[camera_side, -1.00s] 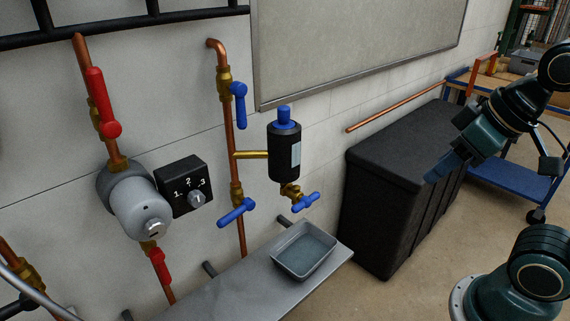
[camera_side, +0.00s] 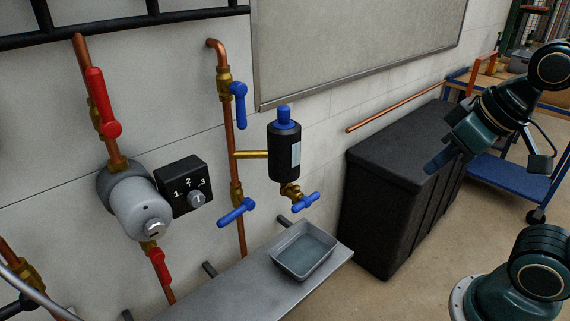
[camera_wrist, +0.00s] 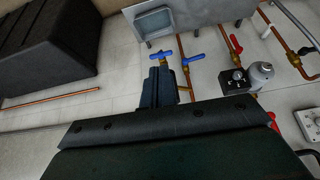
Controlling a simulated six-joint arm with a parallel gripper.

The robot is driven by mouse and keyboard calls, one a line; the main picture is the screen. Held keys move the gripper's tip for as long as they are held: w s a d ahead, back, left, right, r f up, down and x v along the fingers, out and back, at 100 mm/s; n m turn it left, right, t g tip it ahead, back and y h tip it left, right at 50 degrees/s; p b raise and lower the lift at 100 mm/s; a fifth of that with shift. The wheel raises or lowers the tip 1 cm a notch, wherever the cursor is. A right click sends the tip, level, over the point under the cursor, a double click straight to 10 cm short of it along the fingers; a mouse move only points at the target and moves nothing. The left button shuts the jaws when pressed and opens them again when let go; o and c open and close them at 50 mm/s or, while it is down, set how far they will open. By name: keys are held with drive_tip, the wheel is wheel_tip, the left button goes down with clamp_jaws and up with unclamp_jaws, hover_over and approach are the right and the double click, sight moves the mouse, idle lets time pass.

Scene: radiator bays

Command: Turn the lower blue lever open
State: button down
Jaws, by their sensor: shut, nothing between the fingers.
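The lower blue lever (camera_side: 236,211) is on the brass valve low on the middle copper pipe (camera_side: 229,120). It lies crosswise to the pipe, pointing down-left. In the wrist view it (camera_wrist: 194,58) shows right of the gripper tips. The upper blue lever (camera_side: 240,103) hangs along the same pipe. My gripper (camera_side: 433,165) is shut and empty, over the black bin at the right, well apart from the lever. In the wrist view my gripper (camera_wrist: 158,75) covers part of the wall behind it.
A black cylinder (camera_side: 284,160) with a blue tee handle (camera_side: 306,202) stands right of the pipe, above a grey tray (camera_side: 303,250) on a shelf. A dial box (camera_side: 184,187) and red levers (camera_side: 102,102) are left. A black bin (camera_side: 390,190) stands right.

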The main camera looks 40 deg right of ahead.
sight(236, 213)
drive_tip(key=w+a+f+m+t+h, duration=0.1)
drive_tip(key=w+a+f, duration=0.15)
drive_tip(key=w, duration=0.85)
drive_tip(key=w+a+f+t, duration=0.1)
drive_tip(key=w+a+f, duration=0.15)
drive_tip(key=w, duration=0.75)
drive_tip(key=w+a+f+n+t, duration=0.2)
drive_tip(key=w+a+f+t, duration=0.1)
drive_tip(key=w+a+f, duration=0.7)
wheel_tip(236, 213, down, 4)
drive_tip(key=shift+a+f+t, duration=0.1)
drive_tip(key=shift+a+t, duration=0.2)
drive_tip(key=shift+a, duration=0.6)
drive_tip(key=shift+w, duration=0.15)
drive_tip(key=s+f+x, duration=0.1)
drive_tip(key=f+x, duration=0.1)
drive_tip(key=x, duration=1)
drive_tip(key=shift+f, duration=0.45)
